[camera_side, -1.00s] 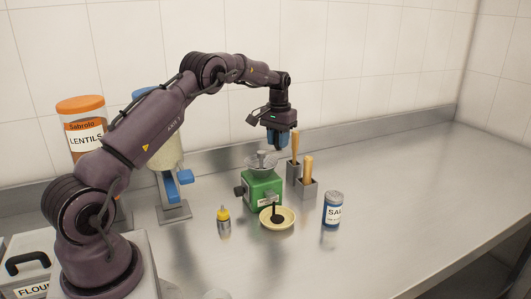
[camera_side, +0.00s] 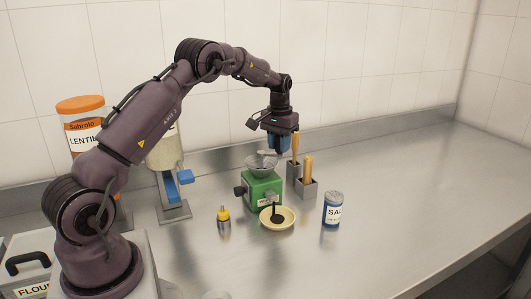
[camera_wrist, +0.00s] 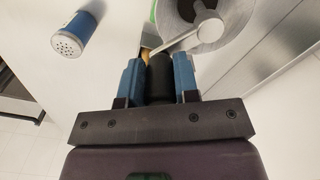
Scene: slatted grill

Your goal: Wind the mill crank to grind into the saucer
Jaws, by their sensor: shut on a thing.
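The mill has a green body (camera_side: 262,192) and a grey hopper (camera_side: 257,165) on top. In the wrist view its round top (camera_wrist: 178,25) carries a pale crank arm (camera_wrist: 183,39) that runs from the hub to a dark knob (camera_wrist: 160,76). My gripper (camera_side: 280,148) is above the mill's back right side. In the wrist view its blue fingers (camera_wrist: 159,80) are shut on the dark knob, one on each side. The pale yellow saucer (camera_side: 292,217) stands in front of the mill, with dark grounds (camera_side: 277,217) in it below the spout.
A salt shaker (camera_side: 332,210) stands right of the saucer, and a yellow-topped bottle (camera_side: 223,222) stands left. Holders with wooden-handled tools (camera_side: 307,182) are close to the mill's right. A lentils jar (camera_side: 84,132) is at left. The right counter is clear.

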